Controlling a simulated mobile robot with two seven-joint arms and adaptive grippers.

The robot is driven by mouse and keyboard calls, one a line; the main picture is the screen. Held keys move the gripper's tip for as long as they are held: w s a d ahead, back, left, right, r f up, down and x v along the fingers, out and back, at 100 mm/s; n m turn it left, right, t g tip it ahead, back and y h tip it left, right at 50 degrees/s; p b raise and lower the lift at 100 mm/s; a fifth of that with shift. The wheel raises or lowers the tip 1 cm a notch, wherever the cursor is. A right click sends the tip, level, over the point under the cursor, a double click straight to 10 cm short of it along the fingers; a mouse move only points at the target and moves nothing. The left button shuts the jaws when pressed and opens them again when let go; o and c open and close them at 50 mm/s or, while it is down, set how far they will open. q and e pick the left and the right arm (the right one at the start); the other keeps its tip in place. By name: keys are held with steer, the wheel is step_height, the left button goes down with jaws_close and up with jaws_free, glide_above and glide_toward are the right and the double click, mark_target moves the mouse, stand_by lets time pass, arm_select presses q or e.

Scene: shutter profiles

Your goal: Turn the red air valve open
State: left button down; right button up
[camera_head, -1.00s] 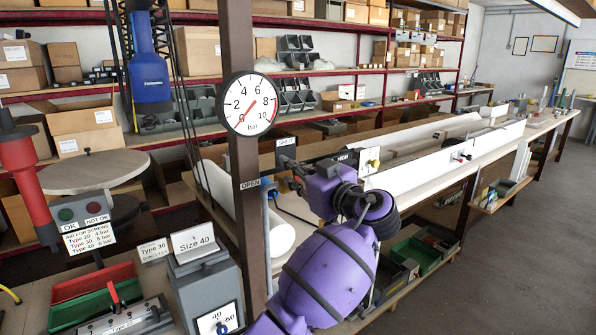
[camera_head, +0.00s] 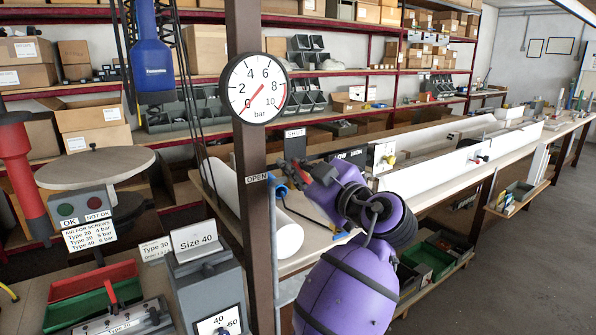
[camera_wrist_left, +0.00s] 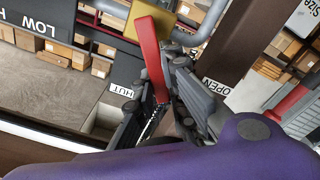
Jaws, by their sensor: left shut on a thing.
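The red air valve's lever (camera_wrist_left: 150,55) shows in the left wrist view, running up from between my fingers. It is hard to make out in the head view. My left gripper (camera_wrist_left: 160,108), on the purple arm, is closed around the lower part of the lever. In the head view this gripper (camera_head: 293,178) is beside the brown post, between the SHUT sign (camera_head: 295,133) and the OPEN sign (camera_head: 257,178). The round pressure gauge (camera_head: 254,88) on the post has its red needle near 0. My right gripper is not in view.
The brown post (camera_head: 248,160) stands close left of the gripper. A blue and grey pipe (camera_head: 273,215) runs down beside it. A LOW/HIGH panel (camera_head: 348,157) and a white roll (camera_head: 285,235) are near the arm. A long bench lies behind.

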arm_select(q)
steer(key=c, duration=1.8)
jaws_free()
steer(key=shift+o, duration=0.2)
steer(key=v, duration=1.2)
steer(key=shift+c, duration=0.3)
